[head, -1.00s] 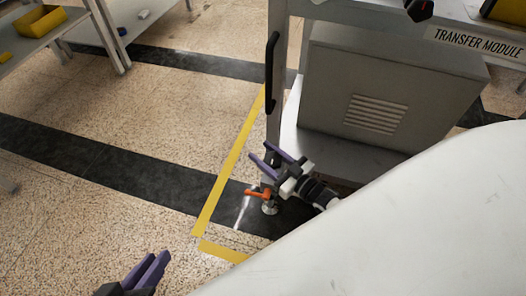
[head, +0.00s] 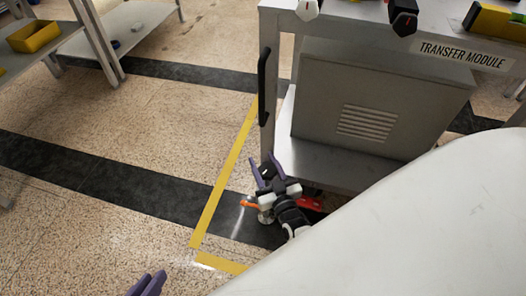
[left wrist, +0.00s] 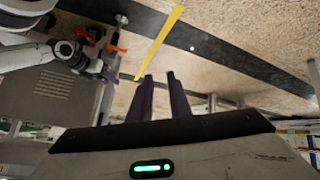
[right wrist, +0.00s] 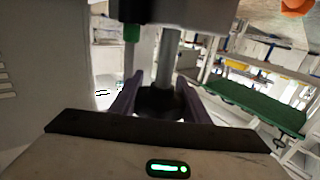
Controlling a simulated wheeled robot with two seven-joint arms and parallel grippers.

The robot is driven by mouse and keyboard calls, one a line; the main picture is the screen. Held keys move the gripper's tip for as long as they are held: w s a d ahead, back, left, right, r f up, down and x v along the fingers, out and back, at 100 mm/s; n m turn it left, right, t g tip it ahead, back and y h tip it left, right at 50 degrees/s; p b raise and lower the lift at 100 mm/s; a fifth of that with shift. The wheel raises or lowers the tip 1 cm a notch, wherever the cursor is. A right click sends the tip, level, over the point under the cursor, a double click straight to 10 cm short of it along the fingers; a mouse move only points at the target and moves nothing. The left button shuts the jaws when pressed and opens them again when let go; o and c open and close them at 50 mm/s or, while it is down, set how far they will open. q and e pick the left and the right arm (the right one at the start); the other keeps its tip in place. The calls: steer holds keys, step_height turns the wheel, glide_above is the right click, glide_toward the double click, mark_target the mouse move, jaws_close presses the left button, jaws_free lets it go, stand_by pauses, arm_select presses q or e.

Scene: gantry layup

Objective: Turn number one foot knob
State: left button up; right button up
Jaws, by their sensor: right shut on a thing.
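My right gripper (head: 263,170) is low at the front leg of the transfer module. In the right wrist view its fingers (right wrist: 160,103) close on a dark round part (right wrist: 160,98) in line with a metal rod. I cannot tell whether this part is the number one foot knob. An orange lever-like piece (head: 249,203) shows beside the right gripper, with a round metal foot (head: 266,217) partly hidden. Orange also shows in the left wrist view (left wrist: 117,45). My left gripper (head: 152,279) is empty at the bottom edge; in the left wrist view its fingers (left wrist: 159,80) stand slightly apart.
The transfer module (head: 440,90) holds a grey vented cabinet (head: 370,110) on its lower shelf. A black handle (head: 264,87) runs up its leg. Yellow tape (head: 225,180) marks the floor. A shelf with a yellow bin (head: 35,36) stands far left. Floor between is clear.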

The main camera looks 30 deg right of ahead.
arm_select(q)
steer(key=shift+r, duration=0.1)
arm_select(e)
steer(key=o, duration=1)
arm_select(q)
steer(key=shift+r, duration=0.1)
arm_select(e)
steer(key=shift+o, duration=0.2)
steer(key=shift+r+p, duration=0.35)
steer(key=shift+r, duration=0.05)
arm_select(q)
steer(key=shift+n+t+y, duration=0.7)
steer(key=shift+n+t, duration=0.1)
steer(key=a+p, duration=0.1)
steer(key=p, duration=0.1)
steer(key=s+a+r+p, duration=0.1)
steer(key=p, duration=0.1)
steer(key=a+p, duration=0.1)
steer(key=p, duration=0.1)
steer(key=shift+s+a+r, duration=0.15)
steer(key=shift+a+r, duration=0.25)
arm_select(e)
step_height(320, 180, up, 9)
steer(key=shift+r, duration=0.1)
